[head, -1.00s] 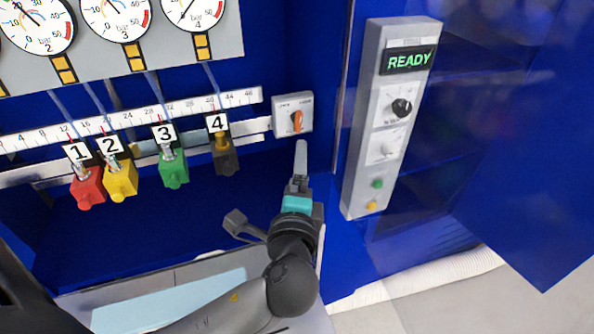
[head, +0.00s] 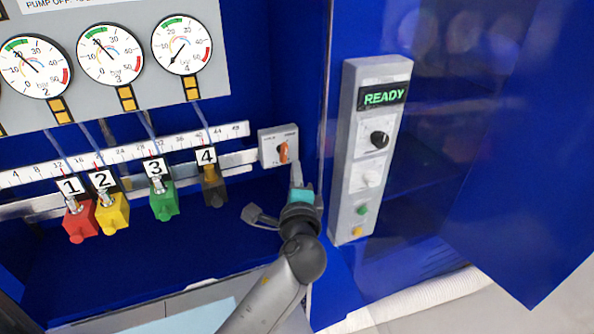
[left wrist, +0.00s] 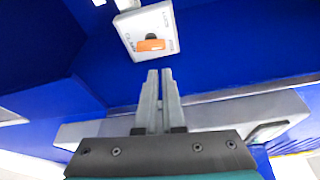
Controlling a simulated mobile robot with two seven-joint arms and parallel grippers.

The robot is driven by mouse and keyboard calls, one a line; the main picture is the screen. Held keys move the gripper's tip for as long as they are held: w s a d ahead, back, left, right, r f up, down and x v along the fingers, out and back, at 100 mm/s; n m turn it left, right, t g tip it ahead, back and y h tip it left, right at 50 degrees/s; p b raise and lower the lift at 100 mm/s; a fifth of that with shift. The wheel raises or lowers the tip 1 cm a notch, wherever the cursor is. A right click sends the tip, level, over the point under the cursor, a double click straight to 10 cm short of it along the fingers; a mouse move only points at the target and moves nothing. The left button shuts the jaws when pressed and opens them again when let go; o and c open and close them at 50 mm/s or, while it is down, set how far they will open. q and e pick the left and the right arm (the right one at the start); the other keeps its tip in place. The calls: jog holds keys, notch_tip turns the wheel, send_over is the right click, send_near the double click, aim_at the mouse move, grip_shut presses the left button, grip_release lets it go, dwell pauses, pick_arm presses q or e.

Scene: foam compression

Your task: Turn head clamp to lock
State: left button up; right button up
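The head clamp switch is a small light-grey box (head: 265,151) with an orange knob (head: 283,153), on the blue wall at the right end of the ruler rail. In the left wrist view the box (left wrist: 134,22) and its orange knob (left wrist: 150,45) lie just beyond my fingertips. The knob's bar lies nearly level there. My left gripper (head: 296,165) is just below and right of the box in the head view. In the left wrist view its fingers (left wrist: 160,72) stand a narrow gap apart with nothing between them. They appear clear of the knob. My right gripper is out of view.
A grey control panel (head: 350,180) with a green READY display (head: 383,97) stands close to the right of my gripper. Red (head: 80,222), yellow (head: 112,212), green (head: 163,203) and dark (head: 214,188) numbered blocks hang along the rail to the left.

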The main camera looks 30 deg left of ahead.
aim_at(284, 153)
pick_arm(q)
jog(key=b+x, duration=0.2)
jog(key=x, duration=0.6)
grip_shut()
jog(key=shift+n+b, duration=0.3)
jog(key=shift+b, duration=0.35)
